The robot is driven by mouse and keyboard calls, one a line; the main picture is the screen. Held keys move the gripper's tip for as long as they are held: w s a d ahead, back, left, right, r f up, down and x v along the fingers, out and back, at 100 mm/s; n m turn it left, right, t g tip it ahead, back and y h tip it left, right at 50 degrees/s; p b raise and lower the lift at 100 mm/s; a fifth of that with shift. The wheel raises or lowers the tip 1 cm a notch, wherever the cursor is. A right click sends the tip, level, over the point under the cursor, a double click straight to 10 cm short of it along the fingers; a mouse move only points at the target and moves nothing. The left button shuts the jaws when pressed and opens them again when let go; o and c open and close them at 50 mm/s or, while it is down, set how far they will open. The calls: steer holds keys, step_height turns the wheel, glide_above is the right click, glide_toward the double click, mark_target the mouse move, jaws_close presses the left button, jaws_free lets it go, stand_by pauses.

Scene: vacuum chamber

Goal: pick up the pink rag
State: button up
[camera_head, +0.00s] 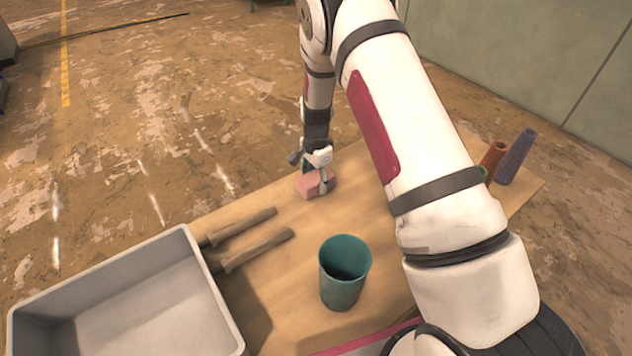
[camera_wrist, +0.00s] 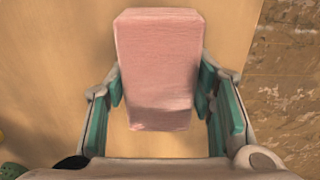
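The pink rag (camera_head: 310,186) is a folded, block-like piece near the far left edge of the wooden table. In the wrist view the rag (camera_wrist: 158,65) lies between the two teal-padded fingers. My gripper (camera_head: 318,176) is down at the rag, pointing downward. In the wrist view my gripper (camera_wrist: 160,104) has its fingers spread, one on each side of the rag's near part. A gap shows on the left; on the right the finger is very close to the rag, and I cannot tell if it touches. My arm hides part of the table in the head view.
A grey bin (camera_head: 190,290) stands at the near left, with two brown handle-like bars (camera_head: 255,245) beside it. A teal cup (camera_head: 342,285) stands mid-table. A red cylinder (camera_head: 493,156) and a blue one (camera_head: 516,157) stand at the right. The table (camera_head: 285,275) has bare room around the rag.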

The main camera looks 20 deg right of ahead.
mark_target(317, 179)
steer(key=shift+c, duration=1.4)
steer(key=shift+r, duration=0.55)
step_height(317, 179, up, 2)
steer(key=shift+w+r+b, duration=0.1)
steer(key=shift+b, duration=0.3)
steer(key=shift+s+r, duration=0.15)
steer(key=shift+s, duration=0.55)
steer(key=s, duration=0.5)
steer(key=s+r, duration=0.1)
steer(key=s, duration=0.8)
steer(key=shift+s+a+r, duration=0.2)
steer(key=shift+s, duration=0.2)
